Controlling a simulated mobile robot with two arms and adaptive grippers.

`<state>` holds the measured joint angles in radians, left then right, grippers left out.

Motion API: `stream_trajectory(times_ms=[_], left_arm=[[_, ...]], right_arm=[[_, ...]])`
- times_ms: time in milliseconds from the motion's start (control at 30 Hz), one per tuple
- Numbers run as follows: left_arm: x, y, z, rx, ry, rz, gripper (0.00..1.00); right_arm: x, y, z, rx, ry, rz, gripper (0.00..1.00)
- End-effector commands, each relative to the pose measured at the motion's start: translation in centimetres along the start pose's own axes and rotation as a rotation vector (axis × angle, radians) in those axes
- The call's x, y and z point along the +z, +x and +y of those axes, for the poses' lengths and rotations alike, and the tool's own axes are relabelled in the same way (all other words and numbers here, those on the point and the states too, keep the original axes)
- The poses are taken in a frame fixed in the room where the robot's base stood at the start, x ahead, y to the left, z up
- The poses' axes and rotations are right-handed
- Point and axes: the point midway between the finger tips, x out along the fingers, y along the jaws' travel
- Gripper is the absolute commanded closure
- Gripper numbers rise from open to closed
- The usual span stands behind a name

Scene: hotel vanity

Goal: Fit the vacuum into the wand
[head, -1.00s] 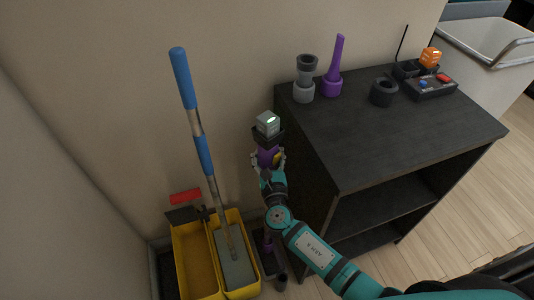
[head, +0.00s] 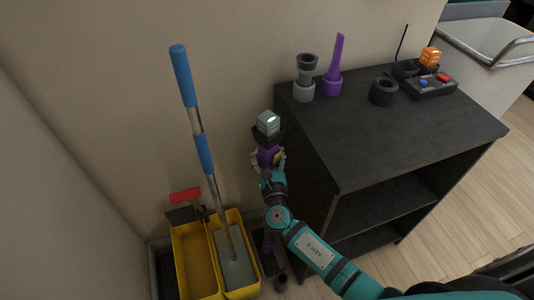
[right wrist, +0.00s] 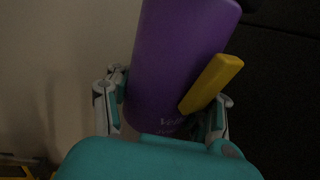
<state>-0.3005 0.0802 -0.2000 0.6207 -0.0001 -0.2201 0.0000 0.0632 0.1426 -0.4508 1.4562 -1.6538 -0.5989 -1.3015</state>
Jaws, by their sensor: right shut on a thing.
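The vacuum (head: 267,155) is a purple handheld body with a dark collar and a grey box-shaped top with a lit green spot. My right gripper (head: 268,160) is shut around its purple body, left of the cabinet and above the floor. In the right wrist view the purple body (right wrist: 180,60) stands tilted between the fingers, with a yellow part (right wrist: 212,82) beside it. Below the gripper, a dark floor head with a purple part, likely the wand (head: 269,258), shows partly behind my arm. Whether the vacuum touches it is hidden. My left gripper is not in view.
A dark cabinet (head: 400,135) stands close on the right, bearing grey and purple nozzles (head: 333,75), a black ring (head: 382,92) and a tray (head: 432,88). A yellow mop bucket (head: 197,262) with a blue-handled mop (head: 204,150) stands left. Walls are close behind.

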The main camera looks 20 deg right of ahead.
Motion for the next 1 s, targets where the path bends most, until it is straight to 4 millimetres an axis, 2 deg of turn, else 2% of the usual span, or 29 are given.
stream_trajectory(times_ms=[33,233,267,533,833,1000], left_arm=[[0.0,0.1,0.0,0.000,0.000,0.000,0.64],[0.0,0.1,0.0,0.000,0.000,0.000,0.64],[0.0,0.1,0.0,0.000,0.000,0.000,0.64],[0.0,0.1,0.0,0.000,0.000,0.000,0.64],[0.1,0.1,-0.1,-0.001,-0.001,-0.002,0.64],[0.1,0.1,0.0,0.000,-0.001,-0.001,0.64]], right_arm=[[-1.1,-0.4,-0.1,0.002,-0.002,0.020,1.00],[-1.1,-0.4,0.0,0.003,-0.001,0.021,1.00],[-1.1,-0.4,0.0,0.004,-0.001,0.021,0.54],[-0.8,-0.3,0.0,0.002,-0.002,0.015,0.19],[-0.9,-0.5,-0.1,0.002,-0.003,0.017,0.19],[-0.9,-2.3,0.0,0.004,-0.002,0.016,0.19]])
